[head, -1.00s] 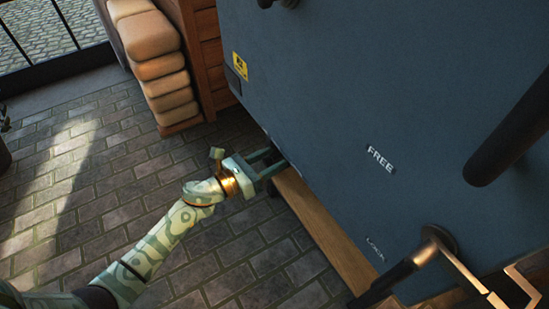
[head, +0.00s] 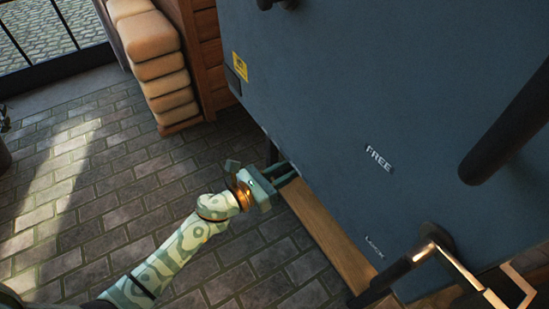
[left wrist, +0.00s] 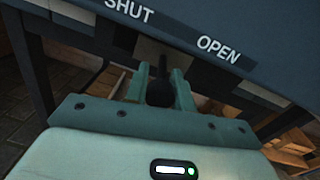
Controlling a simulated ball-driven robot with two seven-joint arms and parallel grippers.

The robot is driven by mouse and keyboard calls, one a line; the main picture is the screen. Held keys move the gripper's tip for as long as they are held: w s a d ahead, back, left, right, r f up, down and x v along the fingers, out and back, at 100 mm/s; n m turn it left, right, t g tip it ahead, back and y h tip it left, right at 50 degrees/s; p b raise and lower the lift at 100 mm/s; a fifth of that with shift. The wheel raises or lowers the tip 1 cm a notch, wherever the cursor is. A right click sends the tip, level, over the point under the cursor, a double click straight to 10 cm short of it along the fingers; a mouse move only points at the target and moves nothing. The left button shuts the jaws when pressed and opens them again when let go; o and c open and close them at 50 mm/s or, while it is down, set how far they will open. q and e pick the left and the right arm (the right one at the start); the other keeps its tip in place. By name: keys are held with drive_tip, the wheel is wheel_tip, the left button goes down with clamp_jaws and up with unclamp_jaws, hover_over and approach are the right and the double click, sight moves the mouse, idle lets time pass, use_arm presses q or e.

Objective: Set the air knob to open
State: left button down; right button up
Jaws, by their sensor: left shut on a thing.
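My left gripper (head: 284,172) reaches under the lower edge of the blue-grey cabinet (head: 330,90) in the head view, where its fingertips are partly hidden. In the left wrist view the two green fingers (left wrist: 160,88) are shut on the air knob (left wrist: 159,93), a dark round knob on a thin stem. The stem points up toward the gap between the SHUT label (left wrist: 130,10) and the OPEN label (left wrist: 218,49). The labels are on the cabinet's lower edge. My right gripper is not in view.
A metal latch handle (head: 440,255) and a dark bar (head: 505,125) stick out at the right of the cabinet. A wooden shelf (head: 325,230) lies below it. Stacked tan sacks (head: 155,60) stand at the upper left. The brick floor at left is open.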

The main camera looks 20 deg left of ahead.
use_arm(q)
drive_tip(key=s+d, duration=0.2)
drive_tip(key=d, duration=0.1)
drive_tip(key=shift+s+f, duration=0.1)
drive_tip(key=shift+s, duration=0.1)
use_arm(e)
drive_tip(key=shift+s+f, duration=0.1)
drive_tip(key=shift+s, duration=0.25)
use_arm(q)
drive_tip(key=c, duration=1.2)
unclamp_jaws()
drive_tip(key=shift+s+d, duration=0.1)
